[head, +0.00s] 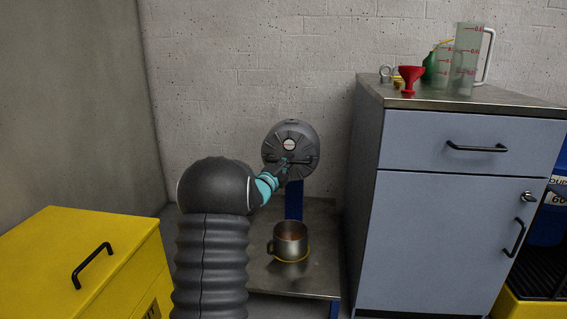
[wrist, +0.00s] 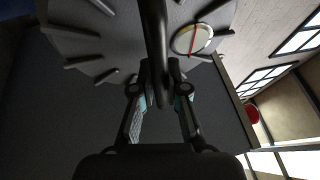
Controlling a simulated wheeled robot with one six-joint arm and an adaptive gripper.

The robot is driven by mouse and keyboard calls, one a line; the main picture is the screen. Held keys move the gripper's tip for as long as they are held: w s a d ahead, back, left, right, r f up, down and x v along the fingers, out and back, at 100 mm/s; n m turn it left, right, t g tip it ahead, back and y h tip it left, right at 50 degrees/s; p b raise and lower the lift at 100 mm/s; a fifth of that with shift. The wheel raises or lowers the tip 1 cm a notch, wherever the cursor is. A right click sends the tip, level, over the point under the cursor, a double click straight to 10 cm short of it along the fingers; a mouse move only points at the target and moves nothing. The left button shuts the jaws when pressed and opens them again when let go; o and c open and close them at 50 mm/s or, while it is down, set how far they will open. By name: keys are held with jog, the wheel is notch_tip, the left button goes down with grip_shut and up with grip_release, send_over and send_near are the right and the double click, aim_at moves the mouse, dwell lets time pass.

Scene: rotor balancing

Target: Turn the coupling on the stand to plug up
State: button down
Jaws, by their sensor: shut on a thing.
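The coupling (head: 275,139) is a round dark grey disc with ribs around its face, upright on a blue stand (head: 294,202) by the wall. A pale round disc (head: 289,144) sits at the middle of its face; in the wrist view this disc (wrist: 192,38) carries a red line. A dark bar (head: 304,160) crosses the face below it, roughly level in the head view. My gripper (head: 284,164) is shut on this bar; the wrist view shows the bar (wrist: 154,30) running between the fingers (wrist: 159,90). I cannot clearly make out the plug.
A metal pot (head: 290,240) stands on the low metal table (head: 265,276) below the coupling. A grey cabinet (head: 445,230) is close on the right, with a red funnel (head: 410,77) and jugs on top. A yellow box (head: 110,240) is at the left.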

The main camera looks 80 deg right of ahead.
dwell(0.5)
jog(key=c, duration=1.2)
grip_release()
jog(key=v, duration=1.1)
jog(key=shift+w+a+f, duration=0.1)
jog(key=shift+w+a, duration=0.1)
jog(key=shift+a, duration=0.15)
